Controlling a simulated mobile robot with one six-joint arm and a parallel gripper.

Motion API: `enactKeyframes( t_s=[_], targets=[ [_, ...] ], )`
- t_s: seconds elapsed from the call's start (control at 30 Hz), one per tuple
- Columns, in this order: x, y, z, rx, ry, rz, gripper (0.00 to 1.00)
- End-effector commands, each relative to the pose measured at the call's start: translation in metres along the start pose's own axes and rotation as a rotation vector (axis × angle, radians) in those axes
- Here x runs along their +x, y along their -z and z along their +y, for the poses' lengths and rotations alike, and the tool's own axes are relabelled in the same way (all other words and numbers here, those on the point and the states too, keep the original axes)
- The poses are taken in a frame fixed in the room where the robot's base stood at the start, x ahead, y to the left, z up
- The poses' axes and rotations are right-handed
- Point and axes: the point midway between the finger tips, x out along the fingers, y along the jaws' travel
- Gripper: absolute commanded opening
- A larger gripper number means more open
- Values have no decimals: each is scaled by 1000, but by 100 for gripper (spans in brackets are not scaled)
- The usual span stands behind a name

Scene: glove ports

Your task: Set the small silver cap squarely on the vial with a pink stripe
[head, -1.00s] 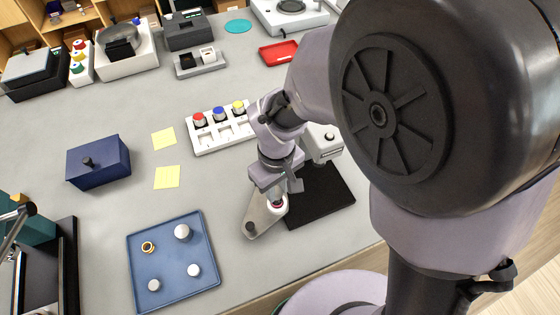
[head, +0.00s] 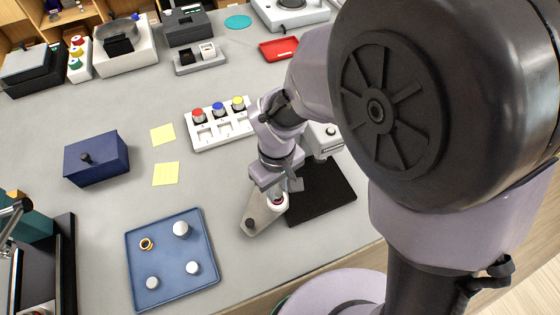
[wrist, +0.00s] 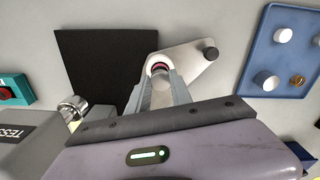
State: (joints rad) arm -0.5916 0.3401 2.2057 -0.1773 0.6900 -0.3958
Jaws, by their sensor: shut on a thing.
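The vial with a pink stripe (head: 277,202) stands in a grey clamp plate (head: 258,218) with a dark knob. In the wrist view the vial's pink-and-dark ring (wrist: 159,67) shows just beyond my fingertips. My gripper (wrist: 161,92) points down at the vial and is shut on a small pale silver piece (wrist: 161,84), which looks like the small silver cap. The cap lies over or very near the vial's top. The fingers hide much of it, so I cannot tell whether it touches the vial or sits level.
A blue tray (head: 165,265) at front left holds a gold ring (head: 146,244) and several pale caps. A black mat (head: 325,195) and a grey device (head: 325,140) lie right of the vial. A white rack (head: 208,137) with coloured caps stands behind. Bare table lies left of the plate.

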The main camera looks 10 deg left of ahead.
Motion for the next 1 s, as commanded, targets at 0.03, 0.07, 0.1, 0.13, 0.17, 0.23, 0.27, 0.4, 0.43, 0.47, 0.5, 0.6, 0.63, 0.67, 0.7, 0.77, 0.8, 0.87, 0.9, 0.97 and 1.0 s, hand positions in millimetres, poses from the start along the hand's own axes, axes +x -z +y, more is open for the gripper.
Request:
enactKeyframes(
  t_s=[0.03, 0.07, 0.1, 0.13, 0.17, 0.23, 0.27, 0.4, 0.43, 0.47, 0.5, 0.6, 0.63, 0.67, 0.7, 0.77, 0.8, 0.87, 0.9, 0.97, 1.0],
  targets=[
    [2, 0, 0, 0, 0, 0, 0],
    [3, 0, 0, 0, 0, 0, 0],
    [4, 0, 0, 0, 0, 0, 0],
    [5, 0, 0, 0, 0, 0, 0],
    [6, 0, 0, 0, 0, 0, 0],
    [7, 0, 0, 0, 0, 0, 0],
    [8, 0, 0, 0, 0, 0, 0],
    [9, 0, 0, 0, 0, 0, 38],
    [9, 0, 0, 0, 0, 0, 44],
    [9, 0, 0, 0, 0, 0, 50],
    [8, 0, 0, 0, 0, 0, 51],
    [8, 0, 0, 0, 0, 0, 51],
    [8, 0, 0, 0, 0, 0, 51],
    [8, 0, 0, 0, 0, 0, 51],
    [8, 0, 0, 0, 0, 0, 51],
    [8, 0, 0, 0, 0, 0, 51],
    [5, 0, 0, 0, 0, 1, 51],
    [-3, 0, 0, 1, 0, 2, 51],
    [-11, 1, 0, 0, -1, 3, 51],
    [-28, 1, 0, 0, -1, 4, 51],
    [-41, 1, 0, 0, -1, 4, 51]
  ],
)
